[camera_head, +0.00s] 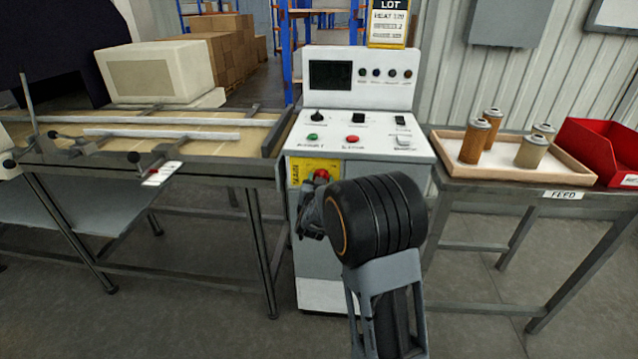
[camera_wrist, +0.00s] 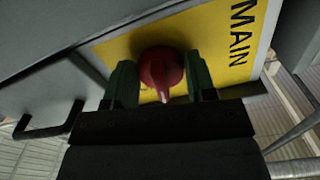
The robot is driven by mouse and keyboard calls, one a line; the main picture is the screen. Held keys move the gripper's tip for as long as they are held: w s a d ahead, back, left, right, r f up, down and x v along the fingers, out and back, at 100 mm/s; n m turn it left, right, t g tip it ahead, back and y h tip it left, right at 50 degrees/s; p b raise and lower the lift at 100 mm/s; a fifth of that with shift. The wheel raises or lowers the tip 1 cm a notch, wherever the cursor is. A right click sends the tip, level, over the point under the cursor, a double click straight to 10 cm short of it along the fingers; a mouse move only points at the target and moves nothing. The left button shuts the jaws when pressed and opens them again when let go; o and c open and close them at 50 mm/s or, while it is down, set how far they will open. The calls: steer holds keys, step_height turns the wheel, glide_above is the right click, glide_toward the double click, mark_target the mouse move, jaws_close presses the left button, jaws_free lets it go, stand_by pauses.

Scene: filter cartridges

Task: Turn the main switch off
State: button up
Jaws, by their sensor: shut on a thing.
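The main switch (camera_wrist: 160,68) is a red rotary knob on a yellow plate (camera_wrist: 222,45) marked "MAIN" in the wrist view. In the head view the red knob (camera_head: 321,175) shows on the yellow plate (camera_head: 302,170), on the front of the white control cabinet. My gripper (camera_wrist: 160,82) has one green finger on each side of the knob and is shut on it. In the head view my gripper (camera_head: 314,200) is at the plate, and my arm hides part of the cabinet front. A pale pointer on the knob faces the bottom of the wrist view.
The cabinet's sloped panel (camera_head: 360,135) carries several buttons and knobs below a dark screen (camera_head: 330,75). A table to the right holds a feed tray (camera_head: 565,175) with several cartridges and a red bin (camera_head: 595,150). A conveyor bench (camera_head: 225,165) stands to the left.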

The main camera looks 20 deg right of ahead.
steer(key=n+p, duration=0.1)
steer(key=n, duration=0.4)
steer(key=shift+d+r+n, duration=0.1)
steer(key=shift+n, duration=0.2)
steer(key=n+p, duration=0.1)
steer(key=n, duration=0.4)
steer(key=shift+n, duration=0.4)
steer(key=o, duration=0.9)
steer(key=shift+d, duration=0.1)
steer(key=shift+s, duration=0.2)
steer(key=p+v, duration=0.1)
steer(key=v, duration=1.2)
steer(key=shift+s+a, duration=0.15)
steer(key=shift+a, duration=0.15)
